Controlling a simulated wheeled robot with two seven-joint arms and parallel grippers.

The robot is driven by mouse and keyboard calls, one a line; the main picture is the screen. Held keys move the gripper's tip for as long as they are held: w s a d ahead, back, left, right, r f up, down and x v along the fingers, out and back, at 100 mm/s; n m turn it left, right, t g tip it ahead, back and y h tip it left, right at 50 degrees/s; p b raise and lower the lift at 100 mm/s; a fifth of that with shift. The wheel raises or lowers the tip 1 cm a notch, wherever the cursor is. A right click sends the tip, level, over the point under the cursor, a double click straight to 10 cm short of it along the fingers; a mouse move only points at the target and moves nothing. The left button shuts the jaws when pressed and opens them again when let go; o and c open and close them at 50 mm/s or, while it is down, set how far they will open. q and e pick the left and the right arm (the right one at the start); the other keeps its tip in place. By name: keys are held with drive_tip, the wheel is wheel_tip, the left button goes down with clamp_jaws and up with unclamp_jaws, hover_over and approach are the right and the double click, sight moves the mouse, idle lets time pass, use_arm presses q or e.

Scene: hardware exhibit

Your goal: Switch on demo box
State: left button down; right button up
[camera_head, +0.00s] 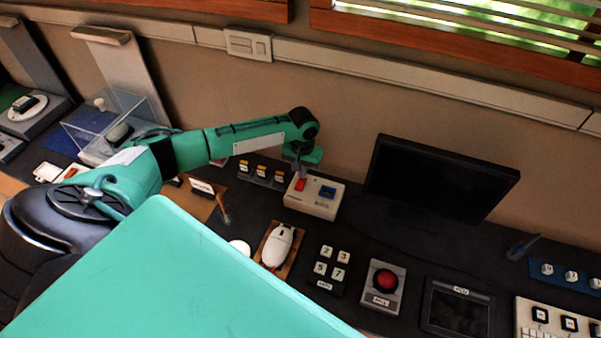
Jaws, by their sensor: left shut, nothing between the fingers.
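My left arm reaches in from the left, and my left gripper (301,172) points down just above the box's red switch. It is shut and holds nothing. I cannot tell whether its tip touches the switch. The switch's position is too small to read. My right gripper does not show.
A dark monitor (438,180) stands right of the box. In front are a white mouse (278,246), a number keypad (329,270), a red button box (384,287) and a small screen (457,308). A wall is behind.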

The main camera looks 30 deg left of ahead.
use_arm(q)
drive_tip(key=shift+f, duration=0.25)
idle(0.3)
drive_tip(key=shift+f+b, duration=0.3)
drive_tip(key=shift+f, duration=0.4)
idle(0.3)
wheel_tip(320, 180, up, 7)
drive_tip(key=p, duration=0.8)
drive_tip(key=shift+r, duration=0.1)
idle(0.3)
